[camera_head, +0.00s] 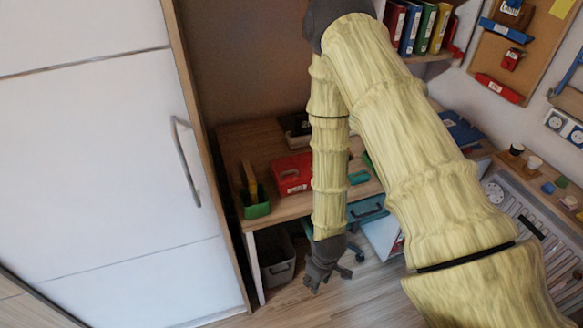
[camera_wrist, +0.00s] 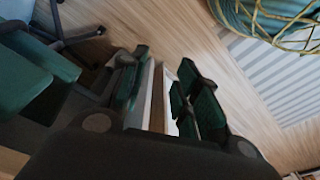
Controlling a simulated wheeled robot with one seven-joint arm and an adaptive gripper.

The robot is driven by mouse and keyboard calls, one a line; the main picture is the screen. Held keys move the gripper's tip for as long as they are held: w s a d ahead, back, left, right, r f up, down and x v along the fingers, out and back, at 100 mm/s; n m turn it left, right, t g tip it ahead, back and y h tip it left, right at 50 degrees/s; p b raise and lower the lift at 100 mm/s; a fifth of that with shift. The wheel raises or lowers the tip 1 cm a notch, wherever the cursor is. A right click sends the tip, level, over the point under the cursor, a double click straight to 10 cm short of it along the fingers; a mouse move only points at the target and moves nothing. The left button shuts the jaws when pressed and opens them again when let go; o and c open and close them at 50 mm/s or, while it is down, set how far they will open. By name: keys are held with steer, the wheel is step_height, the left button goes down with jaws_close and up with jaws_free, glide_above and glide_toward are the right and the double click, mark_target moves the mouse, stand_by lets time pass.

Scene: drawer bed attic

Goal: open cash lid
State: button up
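A red box (camera_head: 291,173) with a small pale label, which looks like the cash box, sits on the wooden desk in the head view. Its right side is close to my arm, and its lid looks down, though the box is small in view. My gripper (camera_head: 313,284) hangs low in front of the desk, below desk height and apart from the box. In the wrist view my gripper (camera_wrist: 160,85) has its two fingers spread with nothing between them. The box does not show in the wrist view.
A green holder (camera_head: 257,209) stands at the desk's left front corner. A grey bin (camera_head: 274,262) is under the desk (camera_head: 290,208). A tall white door (camera_head: 95,170) fills the left.

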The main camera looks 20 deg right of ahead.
steer(key=w+r+n, duration=0.3)
steer(key=w+r, duration=0.3)
steer(key=w, duration=0.3)
steer(key=w+r+n, duration=0.4)
steer(key=w+r, duration=0.2)
steer(key=w, duration=0.3)
steer(key=n+t, duration=0.1)
steer(key=n, duration=0.5)
glide_toward(288, 172)
steer(key=shift+h, duration=0.3)
steer(key=shift+w+a+f+p, duration=0.1)
steer(key=shift+w+f+p, duration=0.25)
steer(key=shift+f, duration=0.95)
steer(key=shift+w+a+f+p, duration=0.15)
steer(key=shift+f+p, duration=0.4)
steer(key=shift+f, duration=0.75)
steer(key=shift+w+d+f+p, duration=0.1)
steer(key=shift+w+f+p, duration=0.25)
steer(key=shift+f, duration=1)
steer(key=shift+s, duration=0.15)
steer(key=shift+c, duration=0.5)
jaws_close()
